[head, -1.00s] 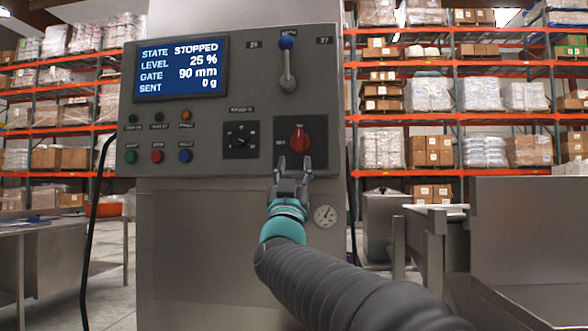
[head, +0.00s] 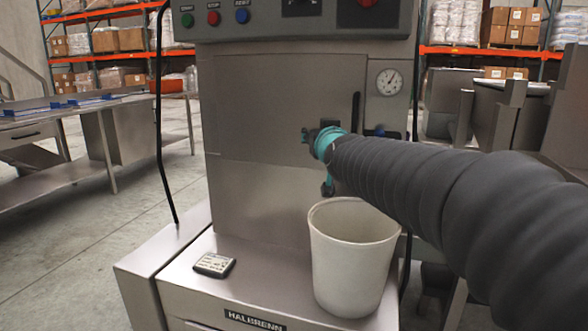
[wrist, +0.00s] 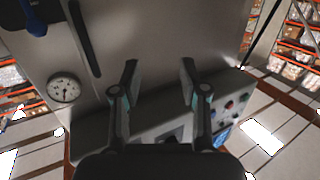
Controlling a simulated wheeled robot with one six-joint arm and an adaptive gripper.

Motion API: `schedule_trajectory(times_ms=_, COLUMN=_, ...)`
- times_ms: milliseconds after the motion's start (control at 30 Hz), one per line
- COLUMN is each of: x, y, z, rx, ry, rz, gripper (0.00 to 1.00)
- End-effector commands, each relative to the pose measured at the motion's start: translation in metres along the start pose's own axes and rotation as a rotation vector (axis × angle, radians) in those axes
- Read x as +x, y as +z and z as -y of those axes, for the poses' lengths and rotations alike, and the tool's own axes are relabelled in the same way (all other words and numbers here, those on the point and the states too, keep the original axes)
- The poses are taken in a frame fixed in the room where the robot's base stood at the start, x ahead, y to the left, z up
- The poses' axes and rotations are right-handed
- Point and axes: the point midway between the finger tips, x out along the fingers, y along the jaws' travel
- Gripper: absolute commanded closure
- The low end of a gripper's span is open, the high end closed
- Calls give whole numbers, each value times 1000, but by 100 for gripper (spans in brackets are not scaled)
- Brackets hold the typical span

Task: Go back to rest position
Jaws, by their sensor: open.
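My gripper (wrist: 159,62) shows in the wrist view with its two fingers apart and nothing between them. Its fingers point at the plain front of the weigher machine (head: 255,110). In the head view my arm reaches in from the right, and its teal cuff is in front of the machine's front panel, above the white bucket. The gripper is mostly hidden there behind the cuff, and I cannot tell its distance from the panel.
The white bucket (head: 352,265) stands on the machine's ledge beside a small dark device (head: 214,264). A round gauge (head: 389,82) also shows in the wrist view (wrist: 64,90). A steel table (head: 60,115) stands left, with open floor before it.

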Motion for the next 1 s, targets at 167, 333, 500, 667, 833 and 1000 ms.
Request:
schedule_trajectory(times_ms=167, x=-58, y=101, z=3, rx=33, ry=-50, rz=357, gripper=56)
schedule_trajectory(times_ms=333, x=-136, y=180, z=-4, rx=58, ry=-42, rz=656, gripper=56)
schedule_trajectory(times_ms=500, x=-227, y=245, z=-18, rx=74, ry=4, rz=914, gripper=56)
schedule_trajectory(times_ms=667, x=-313, y=291, z=-32, rx=74, ry=63, rz=1085, gripper=56)
schedule_trajectory(times_ms=833, x=-353, y=305, z=-42, rx=69, ry=102, rz=1077, gripper=56)
schedule_trajectory(times_ms=1000, x=-362, y=295, z=-46, rx=79, ry=121, rz=1022, gripper=56)
